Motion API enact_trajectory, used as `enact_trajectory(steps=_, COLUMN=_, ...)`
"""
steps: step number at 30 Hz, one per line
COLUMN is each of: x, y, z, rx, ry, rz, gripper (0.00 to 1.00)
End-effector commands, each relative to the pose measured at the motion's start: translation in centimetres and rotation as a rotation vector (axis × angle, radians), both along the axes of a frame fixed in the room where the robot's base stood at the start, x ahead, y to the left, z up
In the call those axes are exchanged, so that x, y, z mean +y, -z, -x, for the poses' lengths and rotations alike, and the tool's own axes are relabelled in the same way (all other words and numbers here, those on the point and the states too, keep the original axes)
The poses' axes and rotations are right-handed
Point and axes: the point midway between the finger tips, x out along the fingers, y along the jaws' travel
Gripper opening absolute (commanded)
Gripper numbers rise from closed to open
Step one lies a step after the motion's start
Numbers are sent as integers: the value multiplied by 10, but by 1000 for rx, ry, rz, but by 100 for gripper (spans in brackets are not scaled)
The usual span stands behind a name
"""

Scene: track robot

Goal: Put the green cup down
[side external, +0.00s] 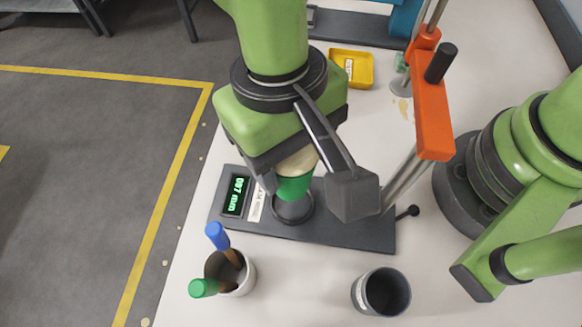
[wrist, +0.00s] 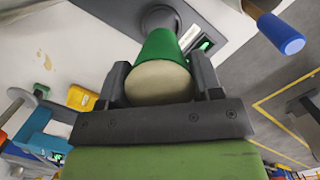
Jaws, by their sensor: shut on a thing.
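My gripper (wrist: 160,84) is shut on the green cup (wrist: 163,45); the wrist view shows a finger on each side of it and its pale round end. In the side view the green cup (side external: 294,187) shows below my gripper (side external: 300,168), over the dark ring on the black base plate (side external: 345,222). I cannot tell whether the cup touches the ring. My gripper and wrist hide the upper part of the cup.
A lit display (side external: 236,196) is on the plate's left end. A pot with blue and green handled tools (side external: 243,281) stands at front left, a dark grey cup (side external: 362,293) at front right. An orange clamp (side external: 432,115) on a post stands right. A yellow tray (side external: 367,72) lies behind.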

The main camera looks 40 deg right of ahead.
Motion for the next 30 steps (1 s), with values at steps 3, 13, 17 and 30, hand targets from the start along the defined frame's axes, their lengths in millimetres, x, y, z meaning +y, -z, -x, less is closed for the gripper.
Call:
enact_trajectory(steps=3, x=0, y=-21, z=-1, rx=-3, ry=3, rz=-5, gripper=30)
enact_trajectory(steps=13, x=-53, y=-34, z=-68, rx=-1, ry=225, rz=1, gripper=30)
enact_trajectory(steps=17, x=-103, y=-33, z=-108, rx=0, ry=389, rz=0, gripper=30)
enact_trajectory(steps=30, x=-243, y=-31, z=-157, rx=0, ry=763, rz=1, gripper=30)
